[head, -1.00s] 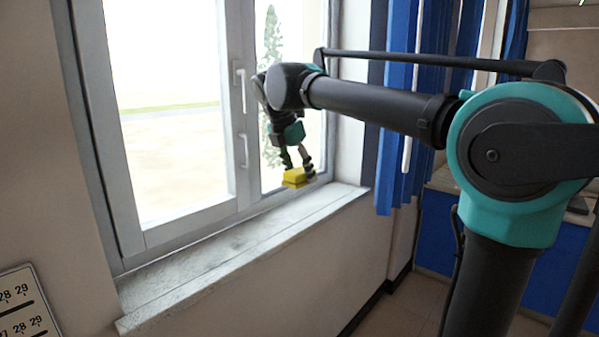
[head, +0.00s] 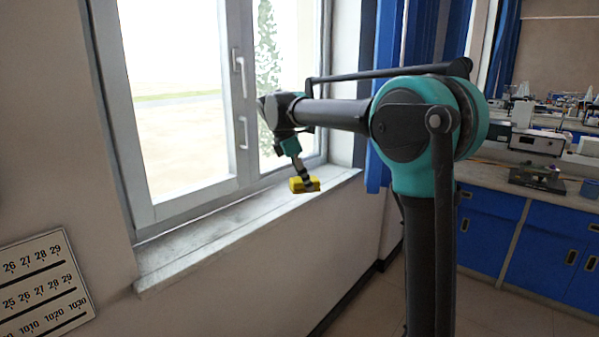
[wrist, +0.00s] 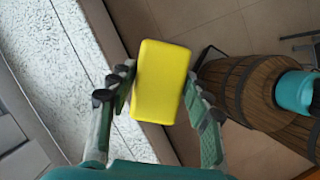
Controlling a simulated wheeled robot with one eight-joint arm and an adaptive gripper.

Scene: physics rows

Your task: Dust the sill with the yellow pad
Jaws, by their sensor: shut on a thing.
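The yellow pad (head: 304,185) is held between the fingers of my gripper (head: 306,178) near the right part of the sill. In the wrist view the yellow pad (wrist: 160,82) sits between both fingers of my gripper (wrist: 158,95), which is shut on it. The white-grey sill (head: 200,239) runs below the window, with a mottled, speckled surface. The sill (wrist: 65,70) also shows at the left of the wrist view, and the pad appears at or past its front edge. I cannot tell whether the pad touches the sill.
The window frame with handles (head: 240,75) rises behind the sill. A blue curtain (head: 375,160) hangs at its right end. A lab bench with blue cabinets (head: 535,235) stands at right. Open floor lies between.

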